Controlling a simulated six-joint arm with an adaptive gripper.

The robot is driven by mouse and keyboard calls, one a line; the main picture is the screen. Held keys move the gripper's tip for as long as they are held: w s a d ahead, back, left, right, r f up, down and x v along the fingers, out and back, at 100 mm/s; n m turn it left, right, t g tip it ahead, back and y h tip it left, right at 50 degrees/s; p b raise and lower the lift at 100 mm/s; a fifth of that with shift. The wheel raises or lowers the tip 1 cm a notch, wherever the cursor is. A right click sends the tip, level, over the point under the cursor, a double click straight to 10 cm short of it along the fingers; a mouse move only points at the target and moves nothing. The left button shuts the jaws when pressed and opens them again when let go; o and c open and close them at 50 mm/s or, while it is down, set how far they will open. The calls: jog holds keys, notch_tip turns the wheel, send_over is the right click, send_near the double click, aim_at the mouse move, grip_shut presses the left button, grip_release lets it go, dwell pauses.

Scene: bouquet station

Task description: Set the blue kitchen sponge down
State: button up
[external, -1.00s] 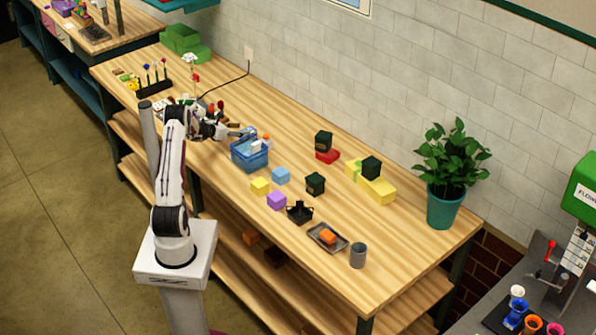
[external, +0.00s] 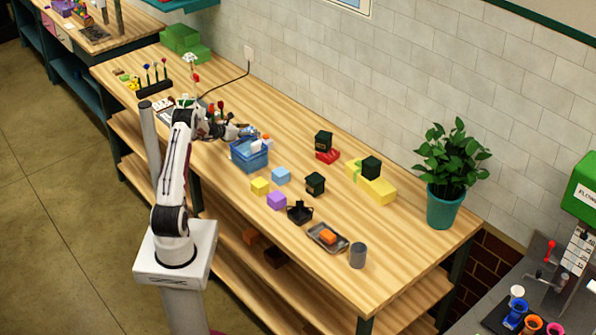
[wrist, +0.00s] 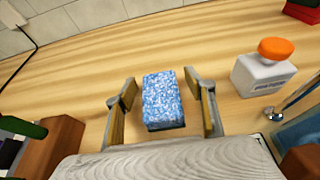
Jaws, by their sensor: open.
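The blue kitchen sponge (wrist: 163,98) is a speckled blue and white block in the wrist view. It sits between the two fingers of my gripper (wrist: 164,94), with a visible gap at each side. The gripper is open, and the sponge appears to rest on the wooden table. In the external view my gripper (external: 243,131) is low over the table, just behind the blue basket (external: 249,157). I cannot clearly make out the sponge there.
A white bottle with an orange cap (wrist: 264,72) stands close right of the fingers. The basket's edge (wrist: 303,132) is at lower right. A brown block (wrist: 55,148) is at lower left. The table beyond the sponge is clear toward the wall.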

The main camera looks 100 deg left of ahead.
aim_at(250, 129)
jog(key=c, duration=1.1)
jog(key=shift+r, duration=0.1)
jog(key=shift+r, duration=4.95)
